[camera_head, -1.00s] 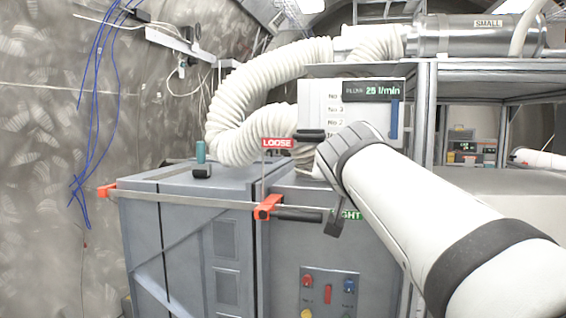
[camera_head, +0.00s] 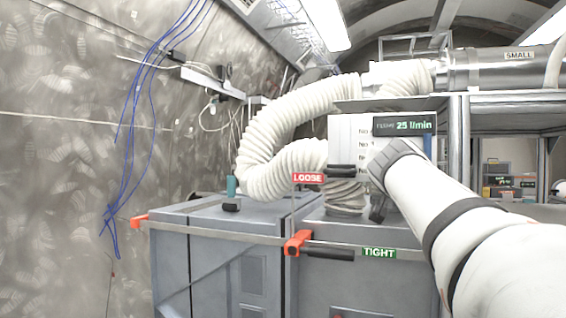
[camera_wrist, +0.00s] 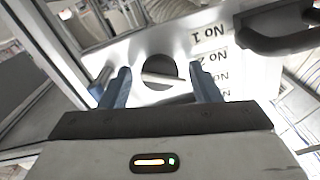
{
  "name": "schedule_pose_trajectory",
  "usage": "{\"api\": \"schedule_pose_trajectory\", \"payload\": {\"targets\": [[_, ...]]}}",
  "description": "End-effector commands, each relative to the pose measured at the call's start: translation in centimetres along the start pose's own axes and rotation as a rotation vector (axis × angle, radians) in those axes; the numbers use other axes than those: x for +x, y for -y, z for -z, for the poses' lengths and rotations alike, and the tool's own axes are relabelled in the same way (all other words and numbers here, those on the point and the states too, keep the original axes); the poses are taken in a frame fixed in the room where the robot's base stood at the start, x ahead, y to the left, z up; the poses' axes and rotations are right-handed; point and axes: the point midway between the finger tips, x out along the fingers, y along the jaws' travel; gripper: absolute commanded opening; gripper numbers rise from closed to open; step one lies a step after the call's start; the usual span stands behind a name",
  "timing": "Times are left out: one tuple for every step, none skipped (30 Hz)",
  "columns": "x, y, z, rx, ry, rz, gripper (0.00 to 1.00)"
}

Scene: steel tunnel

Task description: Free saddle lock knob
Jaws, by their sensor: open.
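The lock on the steel bar has an orange body (camera_head: 298,243) with a black handle (camera_head: 330,254). The handle lies nearly level and points right, at the green TIGHT label (camera_head: 379,253). A red LOOSE label (camera_head: 308,178) stands above the orange body. My gripper (camera_head: 378,208) is up and to the right of the handle, apart from it; my arm partly hides it. In the wrist view my gripper (camera_wrist: 161,82) is open and nothing is held between its fingers. Beyond them is a pale panel with a dark round spot crossed by a light bar (camera_wrist: 164,79). The lock is not recognisable there.
A grey cabinet (camera_head: 222,274) stands below the bar. A white corrugated hose (camera_head: 262,133) curves above it. A panel with a 25 l/min display (camera_head: 405,126) is close behind my arm. Blue cables (camera_head: 128,190) hang on the left wall.

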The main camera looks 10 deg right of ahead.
Motion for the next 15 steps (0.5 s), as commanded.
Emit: {"api": "schedule_pose_trajectory", "payload": {"targets": [[0.01, -0.01, 0.0, 0.0, 0.0, 0.0, 0.57], [0.01, -0.01, 0.0, 0.0, 0.0, 0.0, 0.57], [-0.01, -0.01, -0.01, 0.0, 0.0, 0.0, 0.57], [-0.01, -0.01, -0.02, 0.0, 0.0, 0.0, 0.57], [-0.01, -0.01, -0.02, 0.0, 0.0, 0.0, 0.57], [-0.02, -0.01, -0.02, 0.0, 0.0, 0.0, 0.54], [-0.02, -0.01, -0.02, 0.0, 0.0, 0.0, 0.52], [-0.02, -0.01, -0.02, 0.0, 0.0, 0.0, 0.5], [-0.02, -0.01, -0.03, 0.0, 0.0, 0.0, 0.46], [-0.02, -0.01, -0.03, 0.0, 0.0, 0.0, 0.44], [-0.03, -0.01, -0.03, 0.0, 0.0, 0.0, 0.41], [-0.03, -0.01, -0.03, 0.0, 0.0, 0.0, 0.38], [-0.03, -0.01, -0.03, 0.0, 0.0, 0.0, 0.36], [-0.03, -0.01, -0.03, 0.0, 0.0, 0.0, 0.33], [-0.03, -0.01, -0.03, 0.0, 0.0, 0.0, 0.3]]}}
